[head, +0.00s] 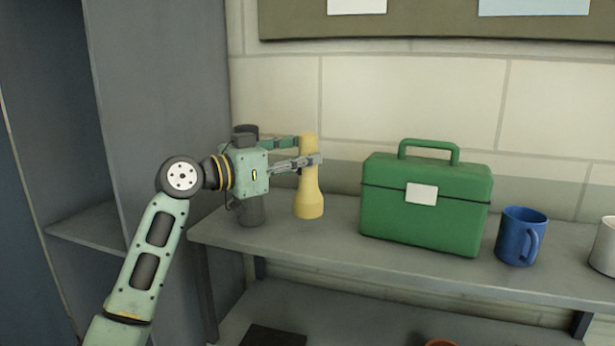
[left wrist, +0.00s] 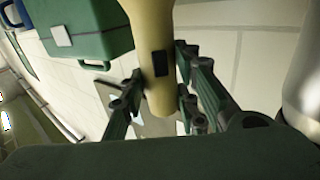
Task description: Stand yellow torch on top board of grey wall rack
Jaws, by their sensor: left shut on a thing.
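The yellow torch (head: 308,195) is upright with its wide end down. My left gripper (head: 309,151) is shut on its narrow upper part, coming from the left. The torch also shows in the left wrist view (left wrist: 151,35), between the fingers, with a dark switch on its side. The grey wall rack's top board (head: 340,222) lies under the torch. I cannot tell whether the torch's lower end touches the board. My right gripper is not in view.
A green toolbox (head: 425,215) stands right of the torch, then a blue mug (head: 521,237) and a pale mug (head: 604,246). A grey cabinet (head: 160,100) rises at left.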

